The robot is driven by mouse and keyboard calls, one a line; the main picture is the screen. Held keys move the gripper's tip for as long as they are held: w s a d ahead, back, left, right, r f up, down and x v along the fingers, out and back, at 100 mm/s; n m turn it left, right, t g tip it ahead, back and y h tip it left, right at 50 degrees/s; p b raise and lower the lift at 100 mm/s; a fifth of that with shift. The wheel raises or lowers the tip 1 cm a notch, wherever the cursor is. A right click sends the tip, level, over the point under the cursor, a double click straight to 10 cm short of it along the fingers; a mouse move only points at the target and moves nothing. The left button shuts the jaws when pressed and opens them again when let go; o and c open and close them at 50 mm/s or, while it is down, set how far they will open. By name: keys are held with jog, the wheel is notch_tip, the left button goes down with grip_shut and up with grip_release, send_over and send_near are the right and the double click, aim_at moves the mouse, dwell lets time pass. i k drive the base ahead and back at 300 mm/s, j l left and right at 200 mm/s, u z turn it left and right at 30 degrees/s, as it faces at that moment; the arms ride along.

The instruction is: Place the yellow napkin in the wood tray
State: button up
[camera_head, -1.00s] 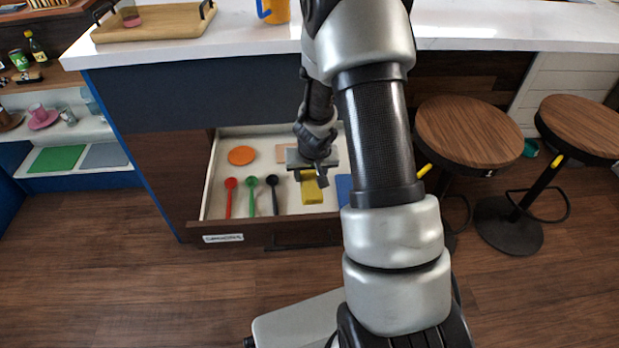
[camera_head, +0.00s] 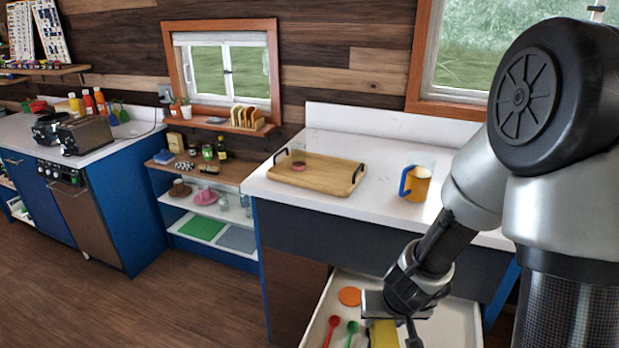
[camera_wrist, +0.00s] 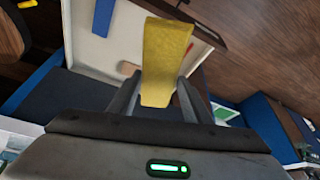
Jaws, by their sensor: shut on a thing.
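The yellow napkin (camera_head: 384,336) hangs from my gripper (camera_head: 392,312) over the open drawer (camera_head: 458,322). In the wrist view the napkin (camera_wrist: 166,55) is a flat yellow strip between my two fingers (camera_wrist: 162,98), which are shut on it. The drawer lies behind it there; the exact gap is hard to judge. The wood tray (camera_head: 325,180) is light wood with dark handles, on the white counter behind and left of my gripper. A pink item (camera_head: 298,167), seemingly in a clear glass, stands on the tray's left part.
An orange disc (camera_head: 350,297), a red spoon (camera_head: 333,322) and a green spoon (camera_head: 352,328) lie in the drawer. The counter front edge lies between drawer and tray.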

aim_at(328, 175)
jog(key=u, duration=1.15)
jog(key=i+j+u, duration=0.2)
jog(key=u, duration=0.3)
jog(key=i+u, duration=0.45)
jog(key=i, duration=1.25)
jog(key=i+j+z, duration=0.1)
jog(key=i+z, duration=0.3)
jog(key=i+j+z, duration=0.2)
jog(key=i+z, duration=0.15)
jog(key=z, duration=1.6)
